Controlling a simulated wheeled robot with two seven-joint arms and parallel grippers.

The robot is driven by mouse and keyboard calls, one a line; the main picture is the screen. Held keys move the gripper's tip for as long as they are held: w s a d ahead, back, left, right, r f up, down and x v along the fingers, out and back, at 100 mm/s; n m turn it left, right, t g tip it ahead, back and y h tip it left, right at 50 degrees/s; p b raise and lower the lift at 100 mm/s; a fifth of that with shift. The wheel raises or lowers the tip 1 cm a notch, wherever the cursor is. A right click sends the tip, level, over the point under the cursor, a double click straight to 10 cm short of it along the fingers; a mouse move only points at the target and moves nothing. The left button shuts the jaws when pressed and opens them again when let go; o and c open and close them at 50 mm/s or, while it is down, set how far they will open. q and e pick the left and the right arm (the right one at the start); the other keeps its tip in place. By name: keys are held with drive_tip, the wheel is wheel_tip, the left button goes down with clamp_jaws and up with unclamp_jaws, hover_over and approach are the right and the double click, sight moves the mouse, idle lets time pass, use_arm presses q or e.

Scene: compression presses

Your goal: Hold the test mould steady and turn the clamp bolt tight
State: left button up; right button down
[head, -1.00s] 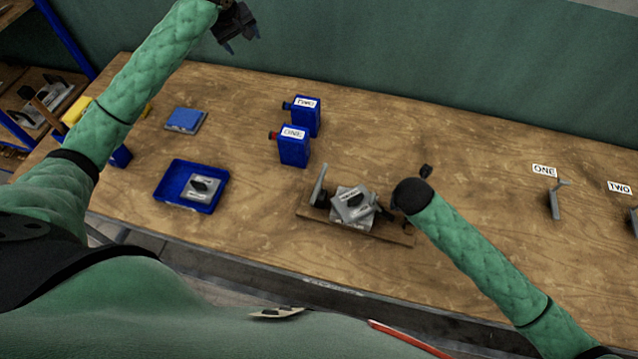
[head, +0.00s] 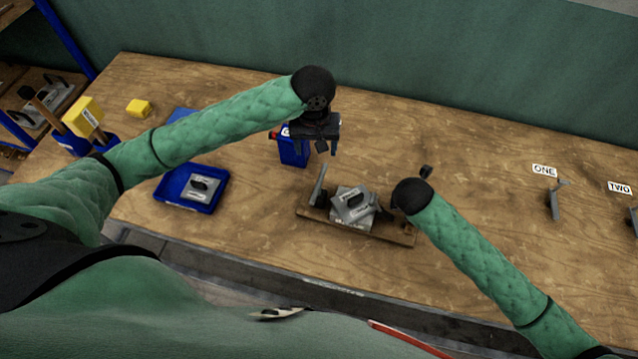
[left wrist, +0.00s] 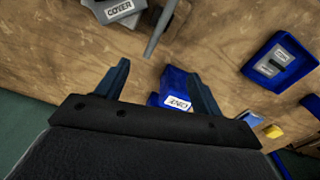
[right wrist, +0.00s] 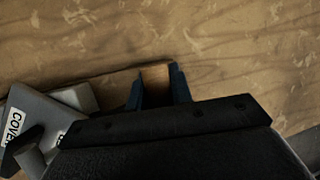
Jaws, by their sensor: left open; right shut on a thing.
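The test mould (head: 352,205), grey blocks with a plate labelled COVER lying askew on top, sits on a wooden board (head: 400,234). A grey upright bar (head: 319,183) stands at the board's left end; it also shows in the left wrist view (left wrist: 160,30). I cannot make out the clamp bolt for certain. My left gripper (head: 325,146) is open and empty, above and behind the mould. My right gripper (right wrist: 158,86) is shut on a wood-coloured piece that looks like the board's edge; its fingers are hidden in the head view.
A blue tray (head: 165,191) holding a grey block lies left. Labels ONE (head: 544,170) and TWO (head: 619,188), with grey tools, lie right. The table between is clear.

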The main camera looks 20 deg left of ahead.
sight(319, 182)
use_arm(q)
drive_tip(key=s, duration=0.1)
drive_tip(key=s+d, duration=0.1)
drive_tip(key=s+f, duration=0.1)
drive_tip(key=shift+d+m, duration=0.3)
drive_tip(key=shift+f, duration=5.8)
clamp_jaws()
